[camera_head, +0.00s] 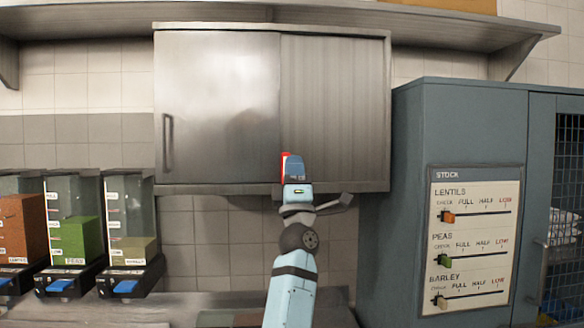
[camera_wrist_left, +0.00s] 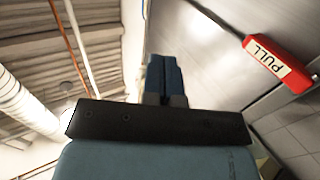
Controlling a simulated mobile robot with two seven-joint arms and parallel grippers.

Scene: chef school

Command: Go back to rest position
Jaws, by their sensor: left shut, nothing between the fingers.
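My left arm rises from the bottom of the head view, and its gripper (camera_head: 294,163) is in front of the steel wall cabinet (camera_head: 215,100), near the lower edge where its two door panels meet. In the left wrist view the two dark blue fingers (camera_wrist_left: 164,78) are together with nothing between them. A red PULL tag (camera_wrist_left: 278,63) hangs to the right of the fingers, apart from them. In the head view a red strip of it (camera_head: 285,161) shows, mostly hidden by my gripper. My right gripper is in neither view.
Dispensers with orange, green (camera_head: 75,235) and pale (camera_head: 130,240) contents stand at the left above a steel counter (camera_head: 190,305). A grey-blue locker (camera_head: 410,190) with a STOCK slider board (camera_head: 473,240) stands at the right. A steel shelf (camera_head: 100,20) runs above the cabinet.

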